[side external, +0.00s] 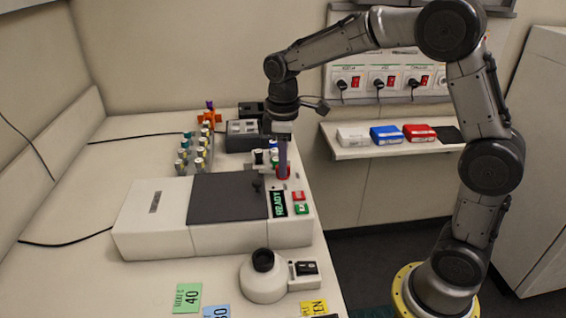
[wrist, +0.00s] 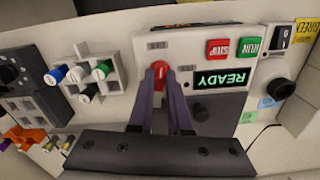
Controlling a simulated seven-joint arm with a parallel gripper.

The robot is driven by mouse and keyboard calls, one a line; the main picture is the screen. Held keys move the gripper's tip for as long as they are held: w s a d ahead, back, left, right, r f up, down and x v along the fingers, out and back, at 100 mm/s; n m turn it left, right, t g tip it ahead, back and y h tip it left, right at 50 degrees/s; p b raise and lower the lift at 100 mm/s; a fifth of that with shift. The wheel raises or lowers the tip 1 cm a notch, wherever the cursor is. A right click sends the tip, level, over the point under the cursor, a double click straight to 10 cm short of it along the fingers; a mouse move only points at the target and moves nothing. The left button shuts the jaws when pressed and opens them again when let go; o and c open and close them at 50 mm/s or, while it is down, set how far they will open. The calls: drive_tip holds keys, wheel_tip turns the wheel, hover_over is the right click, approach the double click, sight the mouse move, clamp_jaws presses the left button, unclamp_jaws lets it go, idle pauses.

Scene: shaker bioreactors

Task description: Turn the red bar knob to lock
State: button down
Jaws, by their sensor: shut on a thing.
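The red bar knob (wrist: 159,71) sits on the front panel of a white shaker machine (side external: 155,222) with a dark lid (side external: 230,198). In the side view the knob's red base (side external: 283,172) shows under my gripper (side external: 283,160). My gripper points down at the panel, and in the wrist view its two fingers (wrist: 160,78) are shut on the knob from both sides. Small labels stand on the panel left and right of the knob; I cannot read them. The display (wrist: 222,78) reads READY. The fingers hide part of the knob.
Red (side external: 298,196) and green (side external: 301,209) buttons sit close to the knob. A tube rack with coloured caps (wrist: 95,73) stands beside the machine. A round white device (side external: 264,283) stands in front. A shelf (side external: 390,150) with boxes hangs on the wall.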

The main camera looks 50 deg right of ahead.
drive_tip(key=shift+n, duration=1.1)
drive_tip(key=shift+r, duration=0.1)
drive_tip(key=c, duration=0.9)
unclamp_jaws()
drive_tip(key=shift+o, duration=0.2)
wheel_tip(320, 180, up, 14)
